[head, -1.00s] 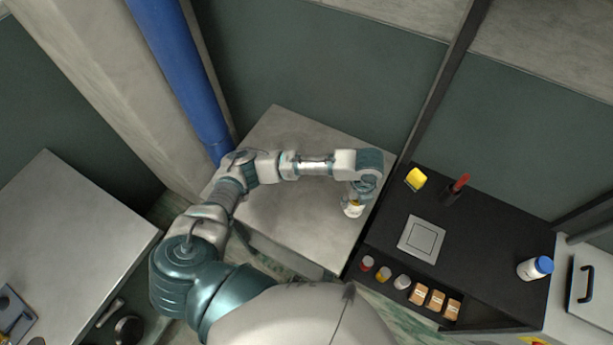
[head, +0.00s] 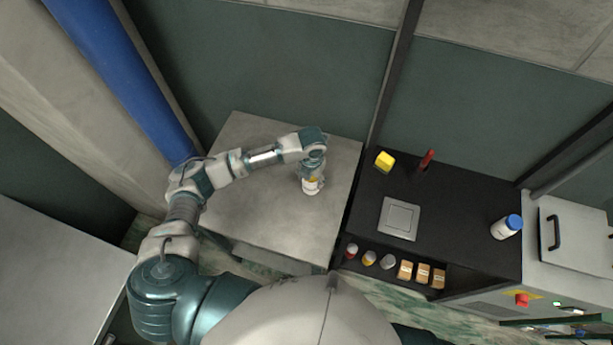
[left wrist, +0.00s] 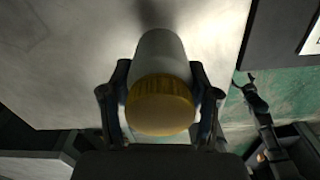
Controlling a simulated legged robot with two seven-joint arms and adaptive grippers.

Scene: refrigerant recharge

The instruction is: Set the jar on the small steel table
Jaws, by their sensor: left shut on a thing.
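My left gripper (head: 313,177) is shut on a white jar with a yellow lid (head: 311,188). In the left wrist view the jar (left wrist: 160,52) sits between the two fingers, its yellow lid (left wrist: 161,104) toward the camera. The jar is over the right part of the small steel table (head: 255,222), and the table top also shows in the left wrist view (left wrist: 60,60). I cannot tell whether the jar's base touches the table.
A blue pipe (head: 125,80) stands left.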

